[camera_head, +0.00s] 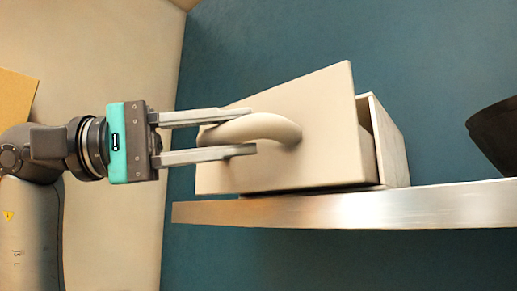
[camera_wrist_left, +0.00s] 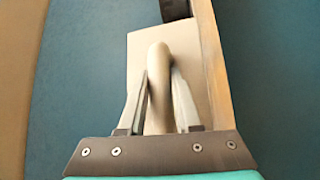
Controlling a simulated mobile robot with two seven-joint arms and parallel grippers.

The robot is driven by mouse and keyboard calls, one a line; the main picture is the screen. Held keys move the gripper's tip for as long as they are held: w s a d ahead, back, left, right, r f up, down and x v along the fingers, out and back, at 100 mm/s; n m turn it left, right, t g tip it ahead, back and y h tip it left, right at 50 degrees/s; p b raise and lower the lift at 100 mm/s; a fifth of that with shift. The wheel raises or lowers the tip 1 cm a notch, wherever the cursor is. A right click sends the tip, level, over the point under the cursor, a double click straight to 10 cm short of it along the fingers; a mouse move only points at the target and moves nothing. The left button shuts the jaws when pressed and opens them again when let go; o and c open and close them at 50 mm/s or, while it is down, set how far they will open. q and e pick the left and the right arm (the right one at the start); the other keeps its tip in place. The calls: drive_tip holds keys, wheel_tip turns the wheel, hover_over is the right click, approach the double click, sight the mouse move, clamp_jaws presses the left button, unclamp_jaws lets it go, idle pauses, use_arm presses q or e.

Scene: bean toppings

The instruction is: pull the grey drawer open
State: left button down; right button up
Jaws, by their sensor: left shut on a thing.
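The grey drawer (camera_head: 320,110) shows as a pale beige-grey front with a thick curved handle (camera_head: 270,127). The front stands a little out from its box (camera_head: 390,140), with a dark gap between them at the right. My left gripper (camera_head: 253,130) comes in from the left with its two fingers on either side of the handle, shut on it. In the left wrist view the handle (camera_wrist_left: 159,75) stands between the two fingers, and the drawer front (camera_wrist_left: 186,42) is behind it. The handle's lower part is partly hidden by the fingers. My right gripper is not in view.
The drawer box stands on a shelf with a shiny metal edge (camera_head: 340,211). A dark bowl-like object (camera_head: 497,135) is at the right, cut off by the picture's edge. The space left of the drawer holds only my left arm.

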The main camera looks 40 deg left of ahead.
use_arm(q)
drive_tip(key=s, duration=0.7)
drive_tip(key=shift+a, duration=0.3)
drive_tip(key=shift+s, duration=0.1)
drive_tip(key=c, duration=0.6)
unclamp_jaws()
drive_tip(key=shift+a, duration=0.1)
drive_tip(key=b+v, duration=0.2)
drive_tip(key=v, duration=1.3)
drive_tip(key=shift+b, duration=0.4)
